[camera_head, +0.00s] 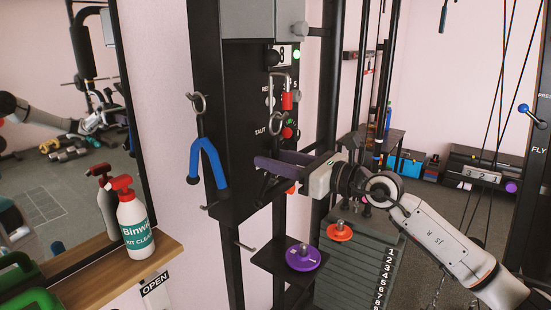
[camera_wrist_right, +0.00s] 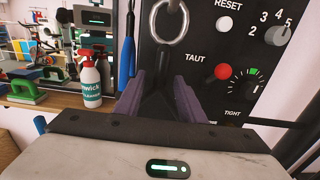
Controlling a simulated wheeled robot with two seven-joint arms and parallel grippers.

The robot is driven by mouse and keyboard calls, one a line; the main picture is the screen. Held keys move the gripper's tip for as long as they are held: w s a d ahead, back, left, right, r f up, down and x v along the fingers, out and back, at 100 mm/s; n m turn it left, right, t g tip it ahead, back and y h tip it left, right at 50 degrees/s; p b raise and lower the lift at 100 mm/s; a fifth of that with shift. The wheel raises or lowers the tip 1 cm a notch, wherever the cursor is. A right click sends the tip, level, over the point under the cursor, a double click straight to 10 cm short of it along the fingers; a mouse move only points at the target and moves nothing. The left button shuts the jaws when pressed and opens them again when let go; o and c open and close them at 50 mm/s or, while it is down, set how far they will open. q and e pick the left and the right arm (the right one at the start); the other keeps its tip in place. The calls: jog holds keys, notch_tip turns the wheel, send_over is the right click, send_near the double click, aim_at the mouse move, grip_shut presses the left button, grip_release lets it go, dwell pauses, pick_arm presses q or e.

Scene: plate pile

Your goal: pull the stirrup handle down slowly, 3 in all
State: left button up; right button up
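The tall black machine panel (camera_head: 235,125) stands in the middle of the head view. A metal ring (camera_wrist_right: 170,22) hangs before it in the right wrist view, with a dark strap below. Dark slanted parts, probably the stirrup handle (camera_head: 266,187), show below my right gripper (camera_head: 275,165). The right gripper's two purple fingers point at the panel, apart, with a gap between the tips in the right wrist view (camera_wrist_right: 172,85). The fingers are around or just before the dark strap; contact cannot be seen. My left gripper is not in view.
A blue forked handle (camera_head: 207,160) hangs at the panel's left. A spray bottle (camera_head: 135,225) stands on a wooden shelf (camera_head: 95,282). A purple disc (camera_head: 302,258) and a numbered weight stack (camera_head: 355,270) are below my right arm. A mirror fills the left.

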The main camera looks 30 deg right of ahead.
jog(key=shift+s+r, duration=0.1)
jog(key=b+v, duration=0.4)
jog(key=v, duration=0.6)
jog(key=shift+s, duration=0.1)
